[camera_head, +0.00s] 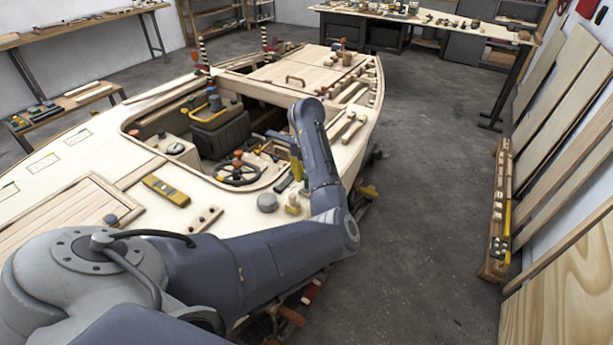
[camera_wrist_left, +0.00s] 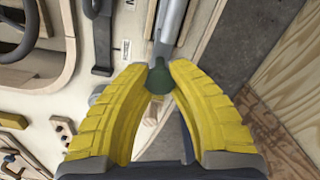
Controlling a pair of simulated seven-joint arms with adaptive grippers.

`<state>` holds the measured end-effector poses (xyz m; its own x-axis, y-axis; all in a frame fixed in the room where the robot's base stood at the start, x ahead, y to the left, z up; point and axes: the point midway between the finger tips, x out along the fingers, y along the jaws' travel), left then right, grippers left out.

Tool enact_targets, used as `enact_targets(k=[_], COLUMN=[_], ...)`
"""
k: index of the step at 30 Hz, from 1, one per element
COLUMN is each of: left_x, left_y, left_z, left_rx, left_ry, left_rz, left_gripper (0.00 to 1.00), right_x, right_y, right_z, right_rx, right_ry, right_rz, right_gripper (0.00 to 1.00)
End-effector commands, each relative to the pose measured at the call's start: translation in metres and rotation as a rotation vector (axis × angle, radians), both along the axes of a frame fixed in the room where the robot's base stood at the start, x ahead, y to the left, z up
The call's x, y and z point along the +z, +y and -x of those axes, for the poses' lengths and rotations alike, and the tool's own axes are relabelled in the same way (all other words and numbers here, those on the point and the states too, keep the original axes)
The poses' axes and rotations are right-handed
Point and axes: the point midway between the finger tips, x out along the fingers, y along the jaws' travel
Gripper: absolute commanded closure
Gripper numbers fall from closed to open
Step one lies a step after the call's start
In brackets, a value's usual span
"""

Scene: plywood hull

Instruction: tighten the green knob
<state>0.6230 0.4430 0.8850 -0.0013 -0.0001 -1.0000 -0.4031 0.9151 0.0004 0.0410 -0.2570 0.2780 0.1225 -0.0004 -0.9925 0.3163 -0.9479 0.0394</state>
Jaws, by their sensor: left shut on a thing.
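In the left wrist view, my left gripper (camera_wrist_left: 159,72) has its two yellow ribbed fingers closed in at the tips. Between the fingertips is a dark green rounded knob (camera_wrist_left: 158,79), with a finger against each side. A grey metal rod (camera_wrist_left: 172,28) runs up the picture just beyond the knob. In the head view, my left arm bends over the right side of the hull, and the yellow fingers (camera_head: 296,165) show beside its forearm near the cockpit edge. I cannot make out the green knob there. My right gripper is in neither view.
The plywood hull (camera_head: 110,160) fills the left and middle. A steering wheel (camera_head: 239,173), a yellow level (camera_head: 167,190) and a grey round cap (camera_head: 267,202) are near my arm. The concrete floor (camera_head: 430,170) to the right is clear; boards (camera_head: 565,110) lean on the wall.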

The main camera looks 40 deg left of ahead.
Motion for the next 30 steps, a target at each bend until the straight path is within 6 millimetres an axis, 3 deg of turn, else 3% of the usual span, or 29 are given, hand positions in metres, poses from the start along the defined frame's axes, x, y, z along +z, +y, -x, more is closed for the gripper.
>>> enact_targets(k=[13, 30], left_x=[0.0045, 0.0045], left_y=[0.0015, 0.0016], left_z=[-0.0024, -0.0022], left_rx=[-0.273, -0.344], left_ry=[-0.009, -0.009], left_rz=[-0.005, -0.005], left_gripper=[1.0, 1.0], right_x=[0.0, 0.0], right_y=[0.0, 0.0], right_z=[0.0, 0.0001], right_rx=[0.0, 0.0], right_ry=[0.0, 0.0], right_rz=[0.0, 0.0], right_gripper=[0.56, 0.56])
